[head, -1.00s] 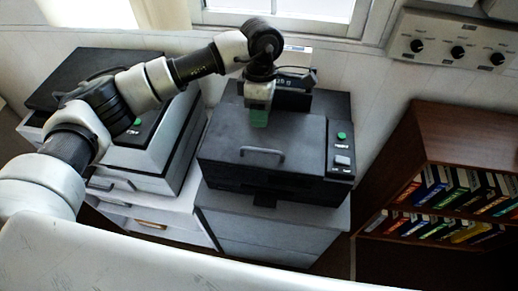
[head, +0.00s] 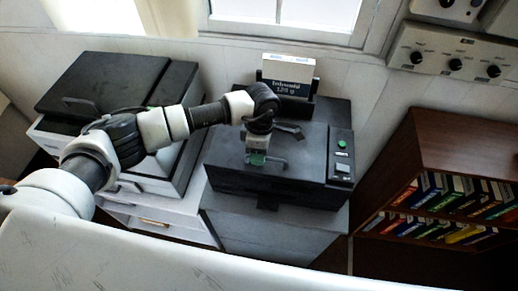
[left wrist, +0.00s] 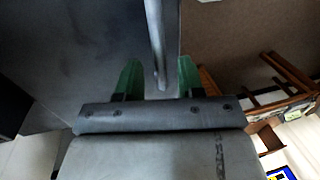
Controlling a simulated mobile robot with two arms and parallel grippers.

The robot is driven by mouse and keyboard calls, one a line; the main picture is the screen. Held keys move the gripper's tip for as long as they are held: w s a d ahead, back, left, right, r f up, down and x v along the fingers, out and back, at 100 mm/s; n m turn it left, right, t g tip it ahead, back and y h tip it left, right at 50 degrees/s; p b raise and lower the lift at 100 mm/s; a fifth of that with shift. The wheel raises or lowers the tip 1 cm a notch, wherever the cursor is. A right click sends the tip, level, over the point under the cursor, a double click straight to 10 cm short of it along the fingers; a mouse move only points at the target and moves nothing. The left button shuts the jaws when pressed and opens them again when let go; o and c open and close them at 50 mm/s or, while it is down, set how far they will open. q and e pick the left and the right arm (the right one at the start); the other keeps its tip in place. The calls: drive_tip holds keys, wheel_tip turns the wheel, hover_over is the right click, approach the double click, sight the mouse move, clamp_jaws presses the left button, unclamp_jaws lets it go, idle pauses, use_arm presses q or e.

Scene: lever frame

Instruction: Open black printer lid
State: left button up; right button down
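The black printer (head: 225,182) stands on a grey cabinet, its flat lid (head: 302,150) lying closed. A grey bar handle (head: 281,163) sits on the lid, partly hidden by my left gripper (head: 257,160). In the left wrist view my left gripper (left wrist: 158,78) has its two green fingers apart. The handle bar (left wrist: 156,40) runs down into the gap between them, with space visible on both sides. The fingers do not appear closed on it. My right gripper is not in view.
A white printer with a black top (head: 105,80) stands close on the left, beneath my left arm. A box of paper (head: 288,78) stands upright behind the black printer. A brown bookshelf (head: 455,145) is on the right, and control boxes (head: 455,52) hang on the wall.

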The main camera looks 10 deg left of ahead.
use_arm(q)
drive_tip(key=shift+c, duration=0.6)
clamp_jaws()
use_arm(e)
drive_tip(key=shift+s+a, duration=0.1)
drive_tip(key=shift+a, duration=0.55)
